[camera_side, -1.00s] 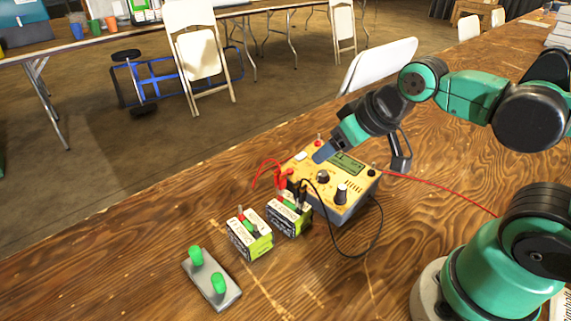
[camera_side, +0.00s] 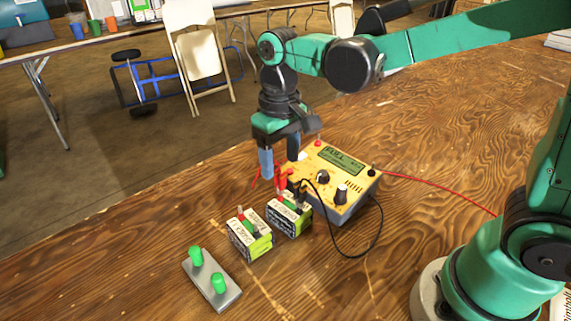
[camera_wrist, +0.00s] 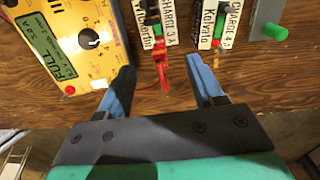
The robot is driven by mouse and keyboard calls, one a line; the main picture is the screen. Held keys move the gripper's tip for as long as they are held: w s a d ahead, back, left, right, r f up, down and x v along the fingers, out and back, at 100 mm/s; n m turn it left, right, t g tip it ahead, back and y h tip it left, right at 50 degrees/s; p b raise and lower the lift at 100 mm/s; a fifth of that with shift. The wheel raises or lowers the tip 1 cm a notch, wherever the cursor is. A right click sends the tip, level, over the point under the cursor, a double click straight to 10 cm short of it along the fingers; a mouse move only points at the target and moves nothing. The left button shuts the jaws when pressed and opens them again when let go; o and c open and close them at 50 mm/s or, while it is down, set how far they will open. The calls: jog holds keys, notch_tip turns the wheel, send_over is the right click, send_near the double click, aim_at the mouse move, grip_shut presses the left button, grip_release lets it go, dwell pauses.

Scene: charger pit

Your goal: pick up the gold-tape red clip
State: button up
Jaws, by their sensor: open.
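A red clip (camera_side: 281,179) sits at the near battery-like block's (camera_side: 289,216) top end, beside the yellow charger box (camera_side: 333,169). It also shows in the wrist view (camera_wrist: 163,72), with a red lead. Gold tape on it is too small to make out. My gripper (camera_side: 281,162) points down over the clip, open and empty. In the wrist view my gripper's two blue fingers (camera_wrist: 160,66) stand apart on either side of the clip, touching nothing that I can see. The charger's display reads FULL.
A second block (camera_side: 250,234) stands left of the first. A grey plate with two green pegs (camera_side: 212,280) lies at the front left. A black cable (camera_side: 381,232) loops in front of the charger, and a red wire (camera_side: 440,184) runs right. The table's right side is mostly clear.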

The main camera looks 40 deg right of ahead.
aim_at(280, 172)
jog(key=shift+f, duration=2.7)
grip_shut()
